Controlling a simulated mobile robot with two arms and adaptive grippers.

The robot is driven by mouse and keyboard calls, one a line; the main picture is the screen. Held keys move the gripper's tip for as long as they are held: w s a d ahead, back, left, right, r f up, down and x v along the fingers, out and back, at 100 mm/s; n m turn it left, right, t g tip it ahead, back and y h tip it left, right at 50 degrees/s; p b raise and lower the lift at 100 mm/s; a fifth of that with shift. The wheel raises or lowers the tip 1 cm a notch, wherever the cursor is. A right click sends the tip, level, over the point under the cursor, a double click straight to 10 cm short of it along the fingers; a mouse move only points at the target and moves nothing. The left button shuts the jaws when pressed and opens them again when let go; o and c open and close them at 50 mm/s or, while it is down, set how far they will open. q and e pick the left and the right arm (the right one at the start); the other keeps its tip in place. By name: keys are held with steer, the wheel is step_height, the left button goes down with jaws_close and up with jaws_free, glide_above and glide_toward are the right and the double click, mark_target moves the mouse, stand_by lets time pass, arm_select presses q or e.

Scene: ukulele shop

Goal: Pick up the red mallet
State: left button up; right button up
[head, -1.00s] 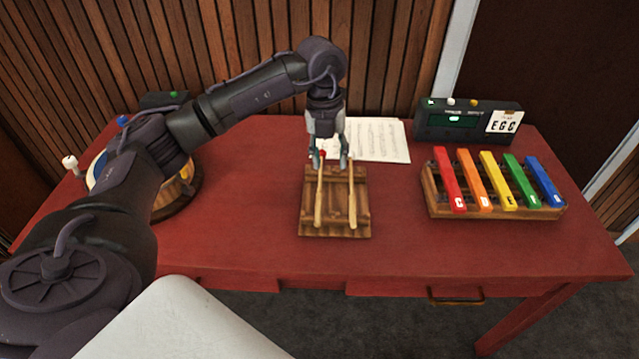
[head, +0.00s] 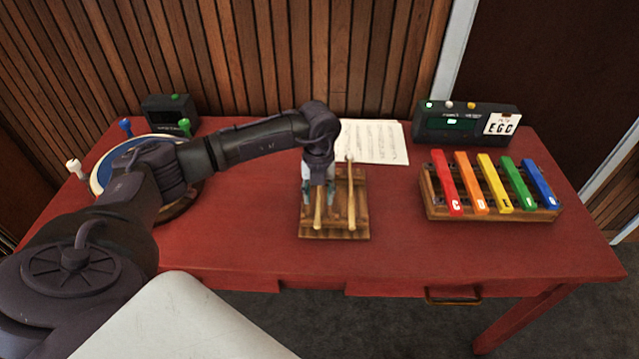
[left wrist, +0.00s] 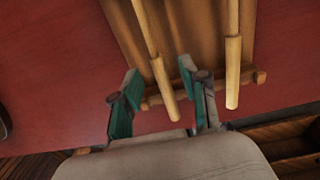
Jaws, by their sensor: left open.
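Two mallets with pale wooden handles lie side by side on a slatted wooden rest. The left one is the red mallet (head: 318,212); its head is hidden behind my left gripper (head: 319,194). My left gripper is open and points down, with one finger on each side of that handle. In the left wrist view, the red mallet's handle end (left wrist: 164,98) lies between the spread fingers (left wrist: 158,72). I cannot tell how high the fingers are above the rest. My right gripper is not in view.
The second mallet (head: 351,205) lies close on the right, on the same wooden rest (head: 335,233). Sheet music (head: 385,141) lies behind. A coloured-bar xylophone (head: 480,203) and a dark box marked EGC (head: 455,135) stand right. A round blue-topped object (head: 103,172) is at left.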

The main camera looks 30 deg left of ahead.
arm_select(q)
steer(key=shift+f, duration=0.75)
jaws_close()
steer(key=shift+r, duration=0.1)
